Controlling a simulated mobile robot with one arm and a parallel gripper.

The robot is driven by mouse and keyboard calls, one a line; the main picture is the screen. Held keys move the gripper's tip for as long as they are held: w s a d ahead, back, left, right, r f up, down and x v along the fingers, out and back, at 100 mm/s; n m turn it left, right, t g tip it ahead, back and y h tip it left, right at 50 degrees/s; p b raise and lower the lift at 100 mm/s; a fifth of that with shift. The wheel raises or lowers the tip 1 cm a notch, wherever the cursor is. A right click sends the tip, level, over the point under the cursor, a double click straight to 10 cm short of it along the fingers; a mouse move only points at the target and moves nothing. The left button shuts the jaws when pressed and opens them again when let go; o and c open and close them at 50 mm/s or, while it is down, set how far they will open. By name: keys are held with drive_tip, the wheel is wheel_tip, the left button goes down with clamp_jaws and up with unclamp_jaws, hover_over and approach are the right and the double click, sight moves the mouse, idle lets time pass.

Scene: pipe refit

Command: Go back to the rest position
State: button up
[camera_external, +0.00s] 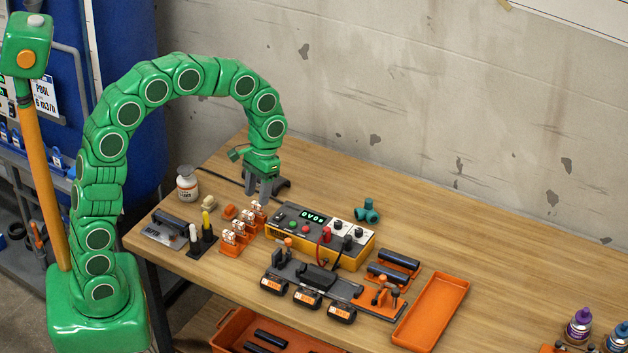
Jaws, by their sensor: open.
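My gripper (263,187) hangs from the end of my green arched arm, pointing down over the back left part of the wooden table (500,240). Its two grey fingers are apart with nothing visible between them. It is behind the small orange racks with white pieces (240,231) and to the left of the yellow and grey meter box (320,236). A dark stand (283,186) shows partly behind the fingers. I cannot tell how high the fingertips are above the table.
A black fixture (312,283) stands in front of the meter box. An orange tray (432,312) lies empty to its right. A teal pipe fitting (367,211) lies behind the box. The table's back right is clear.

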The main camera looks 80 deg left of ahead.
drive_tip(key=s+d+r+m, duration=0.2)
drive_tip(key=s+d+r, duration=0.15)
drive_tip(key=s, duration=0.35)
drive_tip(key=s+d+r+m, duration=0.1)
drive_tip(key=s+d+r, duration=0.1)
drive_tip(key=s+d, duration=0.4)
drive_tip(key=s+d+f+m+y, duration=0.1)
drive_tip(key=s+d+m, duration=0.1)
drive_tip(key=s, duration=1.5)
drive_tip(key=shift+s+d+f+m+y, duration=0.15)
drive_tip(key=shift+s+f+m+y, duration=0.05)
drive_tip(key=shift+f+m+y, duration=0.1)
drive_tip(key=shift+o, duration=0.2)
